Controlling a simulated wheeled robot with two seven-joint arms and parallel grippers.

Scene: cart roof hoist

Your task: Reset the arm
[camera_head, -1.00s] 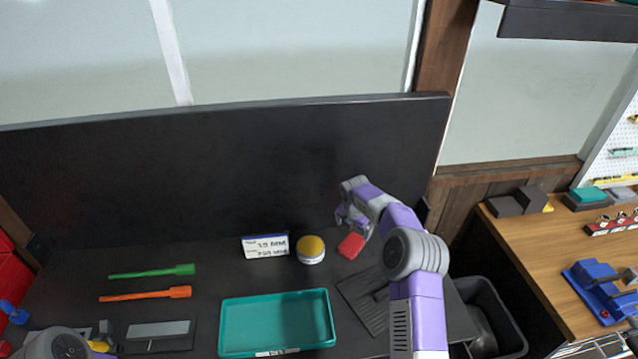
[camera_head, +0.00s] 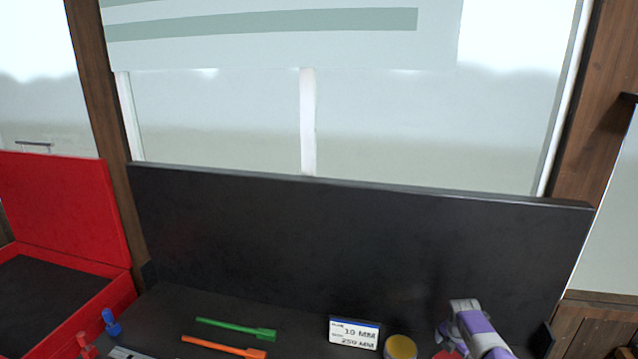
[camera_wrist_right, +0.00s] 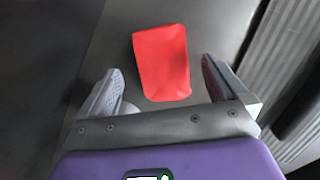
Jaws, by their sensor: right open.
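My right arm (camera_head: 474,325) shows at the lower right of the head view, above the dark bench. My right gripper (camera_wrist_right: 160,88) is open in the right wrist view, its two fingers apart. A red block (camera_wrist_right: 162,62) lies on the dark surface ahead of and between the fingers, and I see no finger touching it. Only a small red bit of it (camera_head: 444,354) shows at the bottom of the head view. My left gripper is not in view.
A white label card (camera_head: 354,333) and a yellow-lidded jar (camera_head: 401,347) stand on the bench. A green tool (camera_head: 236,328) and an orange tool (camera_head: 224,346) lie left of them. A black back panel (camera_head: 350,245) rises behind. An open red case (camera_head: 65,210) is at left.

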